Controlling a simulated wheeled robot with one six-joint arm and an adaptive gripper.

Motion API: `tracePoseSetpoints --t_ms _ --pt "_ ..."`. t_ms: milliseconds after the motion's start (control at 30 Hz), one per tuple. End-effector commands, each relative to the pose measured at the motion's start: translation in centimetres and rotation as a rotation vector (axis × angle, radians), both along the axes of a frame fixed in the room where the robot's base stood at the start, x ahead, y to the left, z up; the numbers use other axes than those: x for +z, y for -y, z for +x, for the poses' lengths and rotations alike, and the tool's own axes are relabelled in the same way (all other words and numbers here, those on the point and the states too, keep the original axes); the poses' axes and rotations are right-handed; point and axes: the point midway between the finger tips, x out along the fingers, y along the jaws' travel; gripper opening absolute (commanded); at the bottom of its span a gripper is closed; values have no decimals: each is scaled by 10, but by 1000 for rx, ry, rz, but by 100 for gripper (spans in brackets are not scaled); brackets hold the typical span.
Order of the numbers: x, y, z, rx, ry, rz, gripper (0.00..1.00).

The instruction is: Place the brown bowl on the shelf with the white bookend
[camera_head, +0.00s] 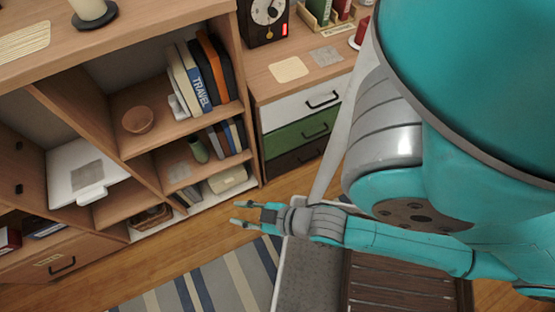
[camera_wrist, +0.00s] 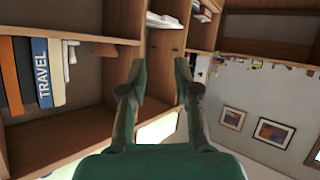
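The brown bowl (camera_head: 138,119) sits upright on the upper shelf board (camera_head: 127,146) of the bookcase, left of a row of books. A small white piece (camera_head: 178,107), which looks like the bookend, stands against the books on that same shelf. In the wrist view the white piece (camera_wrist: 70,52) shows beside the books, and a brownish shape (camera_wrist: 105,50) near it looks like the bowl. My gripper (camera_head: 237,214) is open and empty, in front of the bookcase and well apart from the bowl. Its two spread fingers show in the wrist view (camera_wrist: 157,78).
Books (camera_head: 203,72) fill the right of the bowl's shelf. A green vase (camera_head: 199,150) stands in the compartment below. A white slab (camera_head: 75,170) lies in the left compartment. A drawer unit (camera_head: 300,112) stands at right. Floor is open before the bookcase, with a striped rug (camera_head: 225,280).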

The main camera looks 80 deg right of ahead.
Motion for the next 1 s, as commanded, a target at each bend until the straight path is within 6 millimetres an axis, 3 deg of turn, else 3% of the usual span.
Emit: tracePoseSetpoints --t_ms 33,200,400,1000 --pt "7 -4 -17 3 14 18 31" --pt "39 -12 -59 5 94 85 31" --pt "69 -16 -87 15 157 141 31" --pt "77 -17 -92 18 175 156 31"
